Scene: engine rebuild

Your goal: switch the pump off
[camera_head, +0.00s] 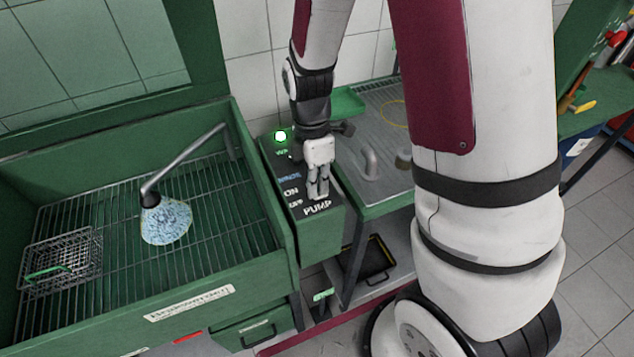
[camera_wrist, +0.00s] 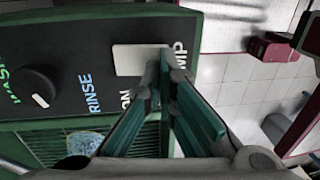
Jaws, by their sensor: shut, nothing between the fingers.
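The pump's control box (camera_head: 316,232) stands at the right side of the green wash basin, with the words ON and PUMP on its dark top. My gripper (camera_head: 318,194) is shut and empty, pointing down over the panel by those words. In the wrist view the fingertips (camera_wrist: 166,62) are at a pale switch plate (camera_wrist: 132,58) beside the PUMP lettering. The switch itself is hidden by the fingers, so I cannot tell its position or whether they touch it. A bluish spray (camera_head: 166,223) comes from the basin's spout.
A dark knob (camera_wrist: 36,92) sits on the panel near the WASH and RINSE words. The basin (camera_head: 252,262) holds a wire basket (camera_head: 60,262) on its grate.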

